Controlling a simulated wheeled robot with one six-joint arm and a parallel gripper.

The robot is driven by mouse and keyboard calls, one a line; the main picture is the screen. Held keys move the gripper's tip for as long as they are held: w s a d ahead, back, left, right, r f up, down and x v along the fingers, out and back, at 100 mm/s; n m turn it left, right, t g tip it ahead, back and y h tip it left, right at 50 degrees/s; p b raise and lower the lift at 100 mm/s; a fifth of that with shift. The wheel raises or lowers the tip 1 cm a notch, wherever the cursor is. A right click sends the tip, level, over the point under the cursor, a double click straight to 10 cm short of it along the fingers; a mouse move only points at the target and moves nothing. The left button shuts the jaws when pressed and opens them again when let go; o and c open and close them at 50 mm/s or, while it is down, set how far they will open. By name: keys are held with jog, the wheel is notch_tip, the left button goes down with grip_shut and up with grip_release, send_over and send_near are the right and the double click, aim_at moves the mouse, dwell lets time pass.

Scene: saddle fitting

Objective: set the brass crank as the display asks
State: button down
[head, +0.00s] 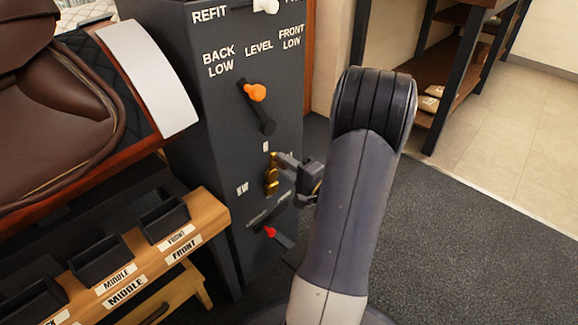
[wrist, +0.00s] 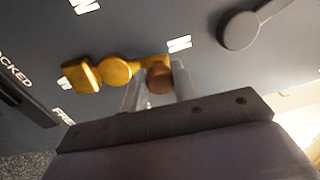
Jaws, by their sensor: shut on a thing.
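The brass crank (head: 271,183) is on the front of the dark cabinet, among small white letter marks. In the wrist view the crank (wrist: 115,70) has a round hub, a square block on its left and an arm running right to a brownish round knob (wrist: 159,76). My gripper (wrist: 157,92) has its two fingers on either side of that knob, shut on it. In the head view my gripper (head: 287,170) is at the crank, partly hidden by my arm. One mark (wrist: 180,43) is just above the knob. I see no readable display.
Above the crank is an orange-knobbed lever (head: 255,92) marked LEVEL, and a white knob (head: 268,6) is at the top. A red-tipped lever (head: 270,232) is below. A wooden shelf (head: 205,212) with dark bins stands left, beneath a brown saddle (head: 60,105). Carpet is clear to the right.

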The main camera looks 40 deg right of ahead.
jog(key=shift+a+r+n, duration=0.1)
jog(key=shift+a+n, duration=0.4)
jog(key=shift+n, duration=0.5)
jog(key=shift+a, duration=0.1)
jog(key=c, duration=1.1)
grip_release()
jog(key=shift+c, duration=0.2)
jog(key=s+p, duration=0.2)
jog(key=s, duration=0.9)
jog(key=shift+d+f, duration=0.3)
jog(key=shift+d, duration=0.15)
jog(key=shift+w, duration=0.15)
jog(key=w, duration=0.3)
jog(key=w+b, duration=0.1)
jog(key=w, duration=0.3)
jog(key=w+b, duration=0.1)
jog(key=w, duration=0.2)
jog(key=shift+w+a+r, duration=0.25)
jog(key=shift+w+a, duration=0.1)
jog(key=shift+a, duration=0.05)
